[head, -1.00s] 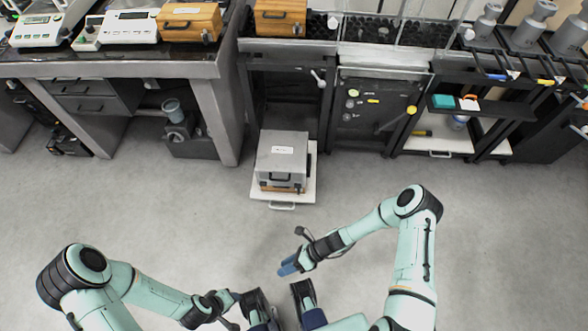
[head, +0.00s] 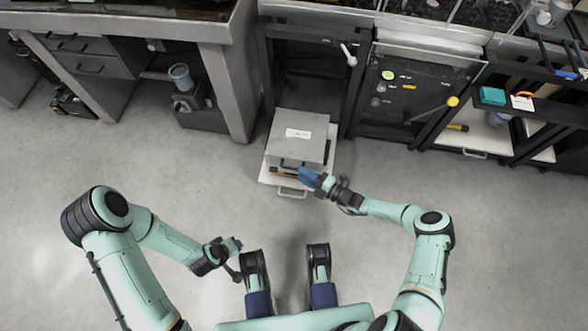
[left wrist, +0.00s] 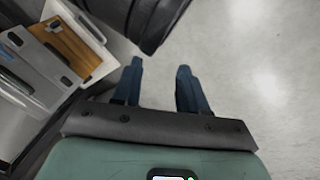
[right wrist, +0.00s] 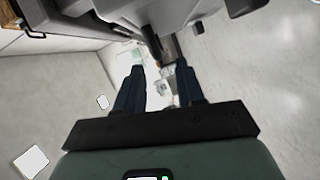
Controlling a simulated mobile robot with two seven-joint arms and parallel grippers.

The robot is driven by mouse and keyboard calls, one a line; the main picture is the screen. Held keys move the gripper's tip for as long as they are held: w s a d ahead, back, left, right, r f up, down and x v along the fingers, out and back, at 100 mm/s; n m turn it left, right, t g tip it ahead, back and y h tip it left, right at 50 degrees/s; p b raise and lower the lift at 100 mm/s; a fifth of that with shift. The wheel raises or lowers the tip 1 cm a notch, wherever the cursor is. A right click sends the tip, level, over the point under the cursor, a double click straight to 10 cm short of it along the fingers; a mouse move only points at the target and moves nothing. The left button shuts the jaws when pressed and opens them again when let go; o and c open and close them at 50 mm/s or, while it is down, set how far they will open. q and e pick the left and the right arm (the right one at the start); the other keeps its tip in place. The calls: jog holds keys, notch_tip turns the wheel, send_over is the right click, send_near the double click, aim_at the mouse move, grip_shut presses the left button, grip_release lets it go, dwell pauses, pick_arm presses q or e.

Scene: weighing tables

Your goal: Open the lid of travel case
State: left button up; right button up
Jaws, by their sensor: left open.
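The grey travel case (head: 297,135) has a white label on its top and a wooden strip low at its front. It sits closed on a white pull-out shelf (head: 275,181). My right gripper (head: 309,174) is at the case's front right edge, its fingers apart in the right wrist view (right wrist: 160,85). Contact with the case cannot be told. My left gripper (head: 238,244) is open and empty over the floor, well in front of the case. The left wrist view (left wrist: 160,75) shows its spread fingers, with the case's wood and grey sides (left wrist: 75,45) at upper left.
A dark cabinet frame (head: 262,70) stands around the back of the shelf. A grey bench (head: 232,90) with drawers is to the left. The floor (head: 150,160) in front is clear.

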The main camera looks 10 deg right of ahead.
pick_arm(q)
jog(key=shift+s+a+f+b, duration=0.2)
jog(key=shift+s+f+b, duration=0.3)
jog(key=shift+f, duration=0.4)
pick_arm(e)
jog(key=x, duration=0.5)
grip_shut()
